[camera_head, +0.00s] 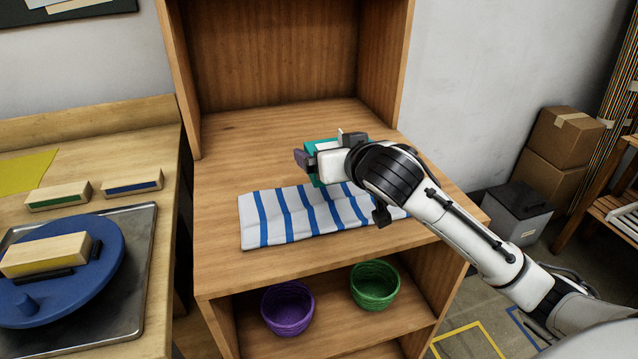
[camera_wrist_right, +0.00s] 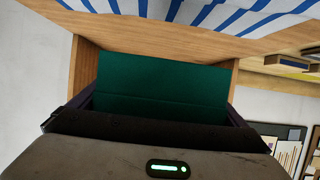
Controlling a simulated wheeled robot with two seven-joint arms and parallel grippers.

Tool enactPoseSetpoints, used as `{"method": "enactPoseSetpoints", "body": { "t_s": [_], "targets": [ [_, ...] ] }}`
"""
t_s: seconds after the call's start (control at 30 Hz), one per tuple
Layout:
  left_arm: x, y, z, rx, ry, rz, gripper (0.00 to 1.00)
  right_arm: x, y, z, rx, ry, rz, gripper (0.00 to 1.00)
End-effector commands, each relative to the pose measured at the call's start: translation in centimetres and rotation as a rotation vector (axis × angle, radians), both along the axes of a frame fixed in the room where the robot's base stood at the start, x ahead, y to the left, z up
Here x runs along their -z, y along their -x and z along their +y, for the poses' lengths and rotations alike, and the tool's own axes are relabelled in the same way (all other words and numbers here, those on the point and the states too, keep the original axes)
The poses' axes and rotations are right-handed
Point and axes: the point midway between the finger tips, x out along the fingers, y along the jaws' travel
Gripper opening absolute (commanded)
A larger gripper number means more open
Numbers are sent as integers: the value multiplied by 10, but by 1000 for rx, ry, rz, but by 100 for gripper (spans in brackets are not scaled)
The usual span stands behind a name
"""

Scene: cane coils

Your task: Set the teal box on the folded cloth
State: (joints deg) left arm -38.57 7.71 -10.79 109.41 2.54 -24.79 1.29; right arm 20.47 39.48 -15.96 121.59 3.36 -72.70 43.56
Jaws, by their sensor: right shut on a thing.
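The teal box (camera_head: 311,150) is in my right gripper (camera_head: 324,148), mostly hidden behind the hand in the head view. In the right wrist view the box (camera_wrist_right: 160,82) fills the space between the two fingers, and my right gripper (camera_wrist_right: 148,112) is shut on it. The folded cloth (camera_head: 290,218), white with blue stripes, lies flat on the wooden shelf top. The box is at the cloth's far side; I cannot tell whether it touches the cloth or the shelf. The cloth also shows at the top of the wrist view (camera_wrist_right: 190,12). My left gripper is not in view.
The wooden shelf (camera_head: 225,270) has side walls and a back. Below are a purple basket (camera_head: 287,308) and a green basket (camera_head: 374,286). At left, a bench holds a blue turntable (camera_head: 95,275) and wooden blocks (camera_head: 133,183). Cardboard boxes (camera_head: 560,140) stand at right.

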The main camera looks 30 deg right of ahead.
Motion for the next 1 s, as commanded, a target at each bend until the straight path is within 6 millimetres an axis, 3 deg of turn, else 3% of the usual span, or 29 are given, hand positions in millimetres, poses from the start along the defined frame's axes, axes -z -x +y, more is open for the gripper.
{"method": "enactPoseSetpoints", "body": {
  "t_s": [0.2,0.43,0.67,1.0],
  "targets": [
    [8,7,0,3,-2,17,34,35,1,0,-2,2,6,68],
    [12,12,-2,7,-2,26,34,58,1,0,-1,2,1,68],
    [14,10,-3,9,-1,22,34,94,1,0,-1,2,2,68],
    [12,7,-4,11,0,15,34,99,1,0,-1,1,-1,68]
  ]
}}
